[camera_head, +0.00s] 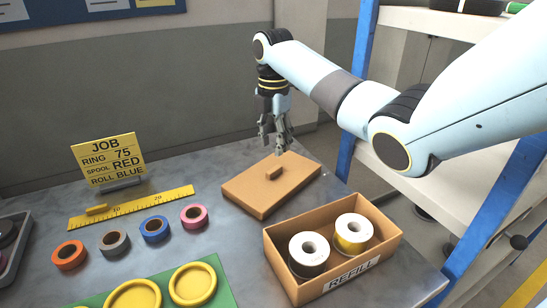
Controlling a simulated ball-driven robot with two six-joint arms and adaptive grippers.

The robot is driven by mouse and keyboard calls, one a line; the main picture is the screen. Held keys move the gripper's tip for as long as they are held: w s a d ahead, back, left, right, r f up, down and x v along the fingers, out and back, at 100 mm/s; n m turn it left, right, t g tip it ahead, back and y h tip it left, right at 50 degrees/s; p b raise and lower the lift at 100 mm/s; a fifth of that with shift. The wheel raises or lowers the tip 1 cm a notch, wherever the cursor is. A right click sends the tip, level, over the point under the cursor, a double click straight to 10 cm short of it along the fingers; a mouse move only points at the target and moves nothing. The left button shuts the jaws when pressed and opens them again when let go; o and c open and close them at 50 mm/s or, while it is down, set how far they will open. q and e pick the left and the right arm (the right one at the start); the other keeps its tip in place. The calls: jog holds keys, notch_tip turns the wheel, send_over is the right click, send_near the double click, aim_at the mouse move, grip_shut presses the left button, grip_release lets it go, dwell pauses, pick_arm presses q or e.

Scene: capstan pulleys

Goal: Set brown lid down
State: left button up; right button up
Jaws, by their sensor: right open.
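My right gripper (276,146) is above the lid's far side, fingers pointing down, open and empty. The fingers look apart from the handle. The open box labelled REFILL (284,280) stands in front of the lid and holds a black spool (309,263) and a yellow spool (353,237). My left gripper is not in view.
A yellow ruler (150,204) and orange, grey, blue (155,229) and pink tape rolls lie left of the lid. A yellow job sign (108,158) stands behind them. A green board (216,275) with yellow rings is at the front. Blue shelf posts (350,130) rise at the right.

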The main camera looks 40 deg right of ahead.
jog(key=shift+r, duration=2.2)
